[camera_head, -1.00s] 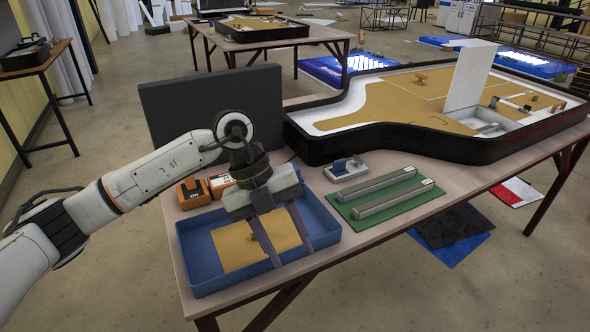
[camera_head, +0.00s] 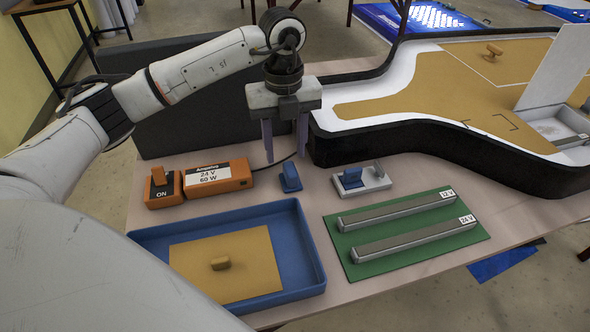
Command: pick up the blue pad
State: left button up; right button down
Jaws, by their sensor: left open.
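A small blue pad-like block (camera_head: 290,177) stands on the table between the orange power supply and a small white holder (camera_head: 362,182). Another small blue piece (camera_head: 351,178) sits in that holder, and I cannot tell which of the two is the blue pad. My left gripper (camera_head: 285,148) points down with its two fingers apart and empty. In the picture its tips are just above the loose blue block; I cannot tell the exact depth between them. My right gripper is not in view.
A blue tray (camera_head: 309,251) holds a tan board with a small wooden handle. A green mat (camera_head: 396,255) carries two metal bars marked 12 V and 24 V. The orange power supply (camera_head: 217,178) and switch (camera_head: 164,187) stand left.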

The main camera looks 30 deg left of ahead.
aim_at(290, 167)
pick_arm(q)
jog(key=f, duration=0.6)
jog(key=shift+w+d+f, duration=0.25)
jog(key=shift+d+f, duration=0.05)
jog(key=shift+c, duration=0.4)
grip_shut()
notch_tip(290, 167, up, 10)
jog(key=shift+r, duration=0.1)
